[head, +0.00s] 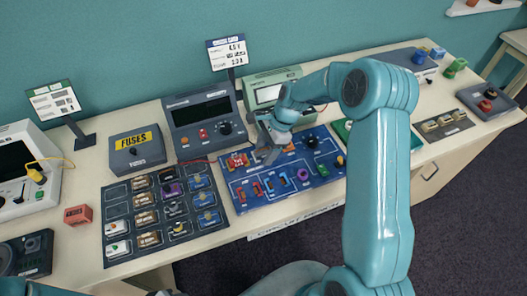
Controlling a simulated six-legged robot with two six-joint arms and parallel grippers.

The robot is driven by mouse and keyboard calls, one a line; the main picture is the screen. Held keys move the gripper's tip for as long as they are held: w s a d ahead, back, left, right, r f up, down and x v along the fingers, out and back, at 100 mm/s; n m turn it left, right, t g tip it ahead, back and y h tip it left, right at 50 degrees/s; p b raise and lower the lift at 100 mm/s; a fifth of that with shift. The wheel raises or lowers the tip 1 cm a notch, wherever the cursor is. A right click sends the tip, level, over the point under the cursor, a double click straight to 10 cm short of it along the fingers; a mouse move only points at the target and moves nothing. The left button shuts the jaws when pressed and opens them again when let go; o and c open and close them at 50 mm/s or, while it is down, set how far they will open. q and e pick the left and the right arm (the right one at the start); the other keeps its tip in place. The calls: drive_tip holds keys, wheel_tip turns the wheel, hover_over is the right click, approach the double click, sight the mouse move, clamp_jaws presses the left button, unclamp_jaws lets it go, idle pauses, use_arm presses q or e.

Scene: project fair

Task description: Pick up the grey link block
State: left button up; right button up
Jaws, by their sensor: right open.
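My right gripper (267,154) reaches in from the right over the upper part of the blue board (236,200). Its jaws are open and point down, close above the board, near an orange-red part (238,161). I cannot make out the grey link block for sure; the gripper and forearm cover part of the board's upper area. Whether anything lies between the fingers is too small to tell. My left gripper does not show.
The blue board carries several red, blue, purple and dark parts. A dark tray (108,248) of labelled blocks lies to its left. A dark meter box (203,110) and a pale green meter (252,81) stand behind. A fuses box (118,162) and red block (78,215) are further left.

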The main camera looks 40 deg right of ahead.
sight(265, 148)
drive_tip(key=shift+s+d, duration=0.1)
drive_tip(key=shift+w+d+f, duration=0.2)
drive_tip(key=shift+w+f, duration=0.2)
drive_tip(key=shift+w, duration=0.1)
drive_tip(key=shift+w+d+f, duration=0.15)
drive_tip(key=shift+w+f, duration=0.25)
drive_tip(key=shift+w, duration=0.1)
drive_tip(key=c, duration=0.4)
drive_tip(key=shift+s+a, duration=0.1)
drive_tip(key=shift+a, duration=0.05)
drive_tip(key=c, duration=0.5)
drive_tip(key=shift+s+a+r, duration=0.15)
drive_tip(key=shift+s+r, duration=0.2)
drive_tip(key=shift+s, duration=0.05)
clamp_jaws()
drive_tip(key=shift+c, duration=1.2)
unclamp_jaws()
drive_tip(key=shift+s+r, duration=0.1)
drive_tip(key=shift+s, duration=0.05)
drive_tip(key=shift+w+f, duration=0.3)
drive_tip(key=shift+w, duration=0.1)
drive_tip(key=shift+s+r, duration=0.15)
drive_tip(key=shift+r, duration=0.45)
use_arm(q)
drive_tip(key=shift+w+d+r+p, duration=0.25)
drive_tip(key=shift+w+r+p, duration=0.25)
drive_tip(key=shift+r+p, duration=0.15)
use_arm(e)
wheel_tip(265, 148, up, 22)
